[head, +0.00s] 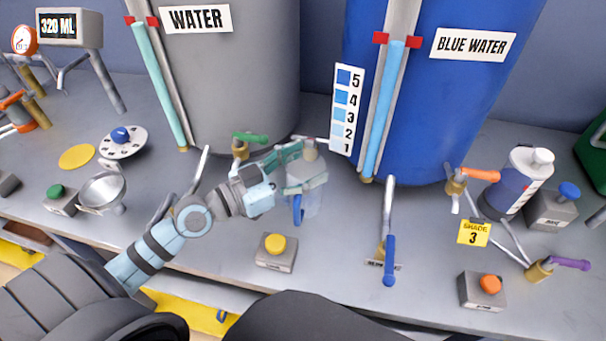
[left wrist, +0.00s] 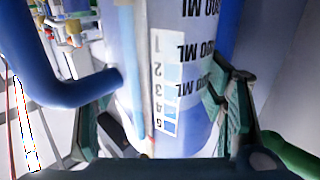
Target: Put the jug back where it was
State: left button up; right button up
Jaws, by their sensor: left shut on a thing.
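The clear jug (head: 308,192) with a blue handle (head: 297,208) is upright at the front of the gap between the grey WATER tank and the blue BLUE WATER tank. My left gripper (head: 290,155) is shut on the jug near its top. In the left wrist view the green fingers (left wrist: 160,130) sit on either side of the jug (left wrist: 190,70), which has ML marks; its blue handle (left wrist: 65,85) is at the left. I cannot tell whether its base touches the bench or how much liquid it holds. My right gripper is not in view.
The WATER tank (head: 240,90) has a green-handled tap (head: 250,137) just left of the jug. The BLUE WATER tank (head: 445,110) stands right. A yellow-button box (head: 276,252) and a blue-handled lever (head: 389,262) are in front. Bare bench (head: 335,250) lies between.

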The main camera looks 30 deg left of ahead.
pick_arm(q)
jog(key=shift+s+r, duration=0.15)
jog(key=shift+s, duration=0.05)
jog(key=o, duration=1.9)
jog(key=shift+w+f, duration=0.15)
jog(key=shift+f, duration=0.05)
jog(key=shift+o, duration=0.2)
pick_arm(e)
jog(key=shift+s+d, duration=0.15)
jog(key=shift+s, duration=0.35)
pick_arm(q)
jog(key=shift+r, duration=0.1)
